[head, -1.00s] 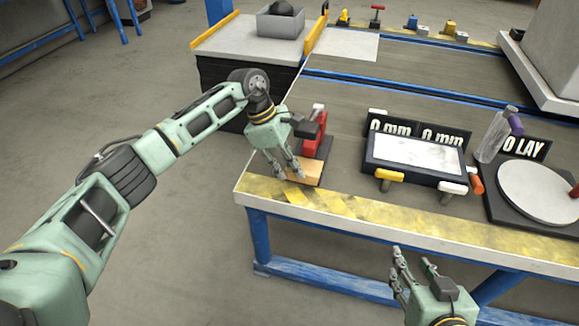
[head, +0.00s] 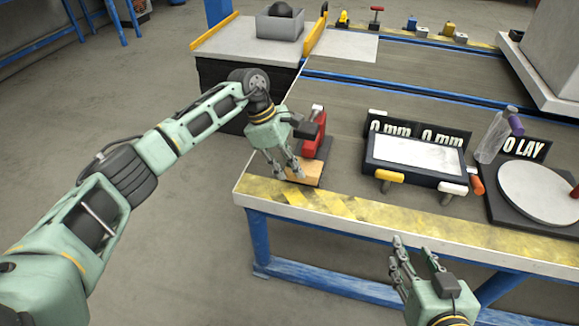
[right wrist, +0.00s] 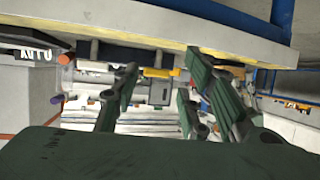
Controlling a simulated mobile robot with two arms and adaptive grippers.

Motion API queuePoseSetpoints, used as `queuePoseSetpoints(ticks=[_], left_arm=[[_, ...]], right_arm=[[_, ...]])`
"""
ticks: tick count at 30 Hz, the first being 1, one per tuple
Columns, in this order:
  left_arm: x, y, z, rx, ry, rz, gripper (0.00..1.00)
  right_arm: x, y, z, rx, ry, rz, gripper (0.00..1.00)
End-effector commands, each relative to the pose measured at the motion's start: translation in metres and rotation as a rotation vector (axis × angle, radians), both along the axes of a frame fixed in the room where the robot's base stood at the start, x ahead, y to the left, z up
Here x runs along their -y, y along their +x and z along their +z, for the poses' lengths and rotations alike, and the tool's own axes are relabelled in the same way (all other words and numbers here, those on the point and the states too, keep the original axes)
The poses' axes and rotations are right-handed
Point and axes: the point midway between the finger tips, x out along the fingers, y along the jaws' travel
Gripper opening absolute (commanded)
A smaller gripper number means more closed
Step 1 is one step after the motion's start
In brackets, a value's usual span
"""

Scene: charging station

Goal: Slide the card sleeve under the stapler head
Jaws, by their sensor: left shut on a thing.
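A red stapler (head: 315,137) with a dark base stands near the table's left front corner. A tan card sleeve (head: 306,172) lies flat at the stapler's front, its far end close to the stapler head. My left gripper (head: 290,173) is shut on the card sleeve's near left part, and its fingers hide some of it. Whether the sleeve's far edge is under the stapler head, I cannot tell. My right gripper (head: 400,266) hangs in front of the table's front edge, empty, with its fingers apart; its fingers also show in the right wrist view (right wrist: 155,95).
A black-framed white panel (head: 415,154) with yellow and white handles sits right of the stapler. The yellow-striped table edge (head: 350,208) is clear.

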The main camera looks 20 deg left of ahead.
Motion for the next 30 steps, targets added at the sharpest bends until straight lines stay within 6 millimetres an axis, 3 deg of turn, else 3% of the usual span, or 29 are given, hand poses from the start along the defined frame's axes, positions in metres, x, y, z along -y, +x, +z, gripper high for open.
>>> queuePoseSetpoints(ticks=[30], left_arm=[[0.000, 0.005, -0.001, 0.000, 0.000, 0.000, 0.00]], right_arm=[[-0.006, 0.012, 0.022, 0.119, 0.028, 0.008, 0.40]])
